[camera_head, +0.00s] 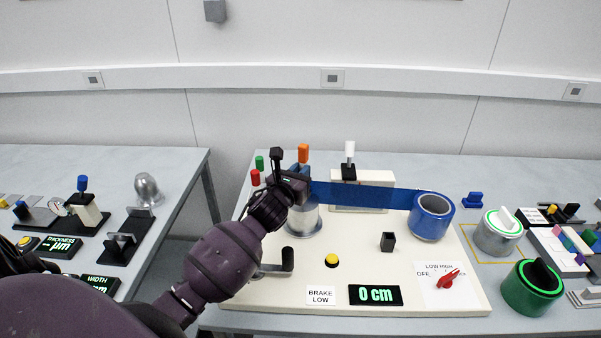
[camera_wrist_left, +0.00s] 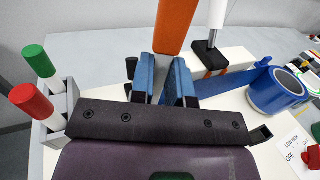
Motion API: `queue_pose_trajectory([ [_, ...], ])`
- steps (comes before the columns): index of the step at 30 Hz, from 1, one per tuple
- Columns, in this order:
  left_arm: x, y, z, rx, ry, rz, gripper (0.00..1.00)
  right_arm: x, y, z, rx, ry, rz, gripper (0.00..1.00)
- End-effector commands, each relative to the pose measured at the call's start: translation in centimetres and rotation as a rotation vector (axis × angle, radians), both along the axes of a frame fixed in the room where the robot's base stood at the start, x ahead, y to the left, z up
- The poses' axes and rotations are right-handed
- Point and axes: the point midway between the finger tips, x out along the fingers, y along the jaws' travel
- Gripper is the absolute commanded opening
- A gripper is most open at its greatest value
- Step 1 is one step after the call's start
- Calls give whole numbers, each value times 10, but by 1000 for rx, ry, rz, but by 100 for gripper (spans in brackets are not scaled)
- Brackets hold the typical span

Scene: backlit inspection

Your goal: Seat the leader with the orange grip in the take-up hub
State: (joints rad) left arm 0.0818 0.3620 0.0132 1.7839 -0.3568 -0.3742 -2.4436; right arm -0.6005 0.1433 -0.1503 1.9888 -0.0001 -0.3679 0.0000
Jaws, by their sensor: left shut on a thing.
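The orange grip (camera_head: 303,152) of the leader stands upright at the left end of a blue film strip (camera_head: 375,196). My left gripper (camera_head: 299,174) is shut on it. In the left wrist view the orange grip (camera_wrist_left: 175,25) rises between the two blue-faced fingers (camera_wrist_left: 167,80). The strip runs right to a blue roll (camera_head: 431,217), also seen in the left wrist view (camera_wrist_left: 278,92). The silver take-up hub (camera_head: 302,220) is below my gripper, partly hidden by my arm. The leader's lower end is hidden, so I cannot tell whether it touches the hub. My right gripper is out of view.
A cream panel (camera_head: 300,291) carries a crank (camera_head: 278,265), yellow button, red knob (camera_head: 447,279) and "0 cm" display (camera_head: 375,295). A white-handled black tool (camera_head: 349,165) stands behind the strip. Red and green handled pens (camera_head: 257,170) stand left of my gripper. More rolls stand at right.

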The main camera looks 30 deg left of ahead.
Motion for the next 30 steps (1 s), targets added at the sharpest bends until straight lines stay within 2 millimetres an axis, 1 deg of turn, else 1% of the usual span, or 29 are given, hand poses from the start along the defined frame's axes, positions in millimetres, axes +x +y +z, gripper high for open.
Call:
queue_pose_trajectory([
  [14,0,0,-10,0,0,0,0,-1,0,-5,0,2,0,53],
  [15,0,0,-10,0,0,0,21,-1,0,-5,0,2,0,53],
  [19,0,0,-9,0,0,0,41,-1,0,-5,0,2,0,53],
  [27,0,0,-9,0,0,0,42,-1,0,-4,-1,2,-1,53],
  [30,0,0,-4,0,-1,0,42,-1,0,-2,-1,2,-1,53],
])
